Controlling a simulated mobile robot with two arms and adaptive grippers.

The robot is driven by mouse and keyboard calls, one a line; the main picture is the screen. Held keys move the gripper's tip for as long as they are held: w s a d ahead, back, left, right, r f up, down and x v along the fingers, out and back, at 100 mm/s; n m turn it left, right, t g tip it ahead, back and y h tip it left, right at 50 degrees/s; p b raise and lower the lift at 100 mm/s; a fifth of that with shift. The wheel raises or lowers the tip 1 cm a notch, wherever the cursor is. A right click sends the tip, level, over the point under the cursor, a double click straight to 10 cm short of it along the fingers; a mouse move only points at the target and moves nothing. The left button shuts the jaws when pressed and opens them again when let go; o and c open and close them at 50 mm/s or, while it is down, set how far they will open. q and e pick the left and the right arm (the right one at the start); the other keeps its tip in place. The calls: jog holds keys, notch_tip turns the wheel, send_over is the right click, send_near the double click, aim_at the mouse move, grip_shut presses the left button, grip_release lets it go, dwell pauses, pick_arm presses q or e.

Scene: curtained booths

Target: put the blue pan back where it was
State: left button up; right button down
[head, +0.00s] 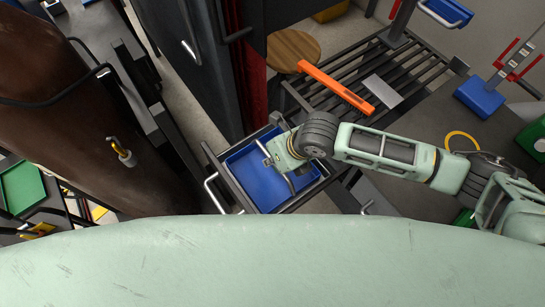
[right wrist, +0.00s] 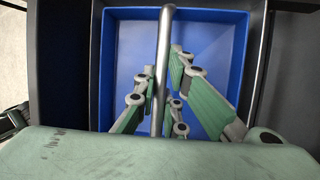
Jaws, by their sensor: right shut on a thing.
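The blue pan (head: 248,174) is a shallow rectangular tray lying inside a dark open frame like a drawer, below the middle of the head view. It fills the middle of the right wrist view (right wrist: 121,62), with a silver bar (right wrist: 165,40) running across above it. My right gripper (head: 279,165) is over the pan. In the right wrist view its green fingers (right wrist: 160,95) are on both sides of the bar and shut on it. The bar looks like the pan's handle. My left gripper is not in view.
A slatted rack with an orange bar (head: 335,87) and a grey plate (head: 382,91) stands behind, right of the pan. A dark cabinet (head: 200,60) rises behind it. A large brown cylinder (head: 60,110) is on the left. Another blue tray (head: 447,12) shows top right.

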jog(key=c, duration=1.8)
grip_release()
jog(key=shift+r, duration=0.1)
jog(key=v, duration=1.2)
jog(key=shift+s, duration=0.1)
